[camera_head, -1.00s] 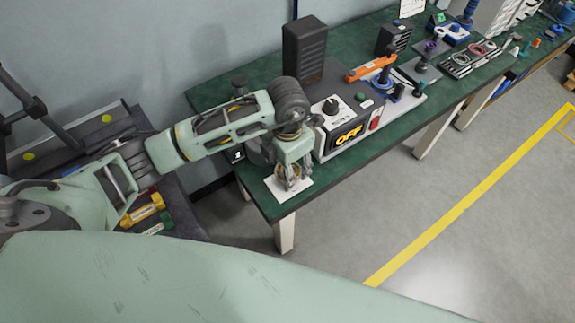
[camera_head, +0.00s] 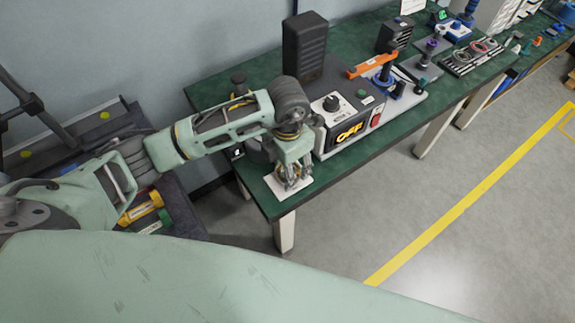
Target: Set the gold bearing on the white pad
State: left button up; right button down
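The white pad (camera_head: 277,189) lies flat on the near left corner of the green table. My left gripper (camera_head: 293,182) points down over the pad, with its fingertips at or just above the pad's surface. A small gold-brown patch, likely the gold bearing (camera_head: 291,174), shows between the fingers. The fingers mostly hide it, and I cannot tell whether they grip it or stand loose around it, or whether it touches the pad. My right gripper is not in view.
A tall black block (camera_head: 305,48) stands behind. Several tools and fixtures fill the table farther right. The table's front edge is close to the pad.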

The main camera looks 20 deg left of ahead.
pick_arm(q)
jog(key=shift+f, duration=0.1)
jog(key=o, duration=1.5)
jog(key=shift+r+p, duration=1)
jog(key=shift+r, duration=0.5)
notch_tip(320, 180, up, 5)
jog(key=p, duration=0.3)
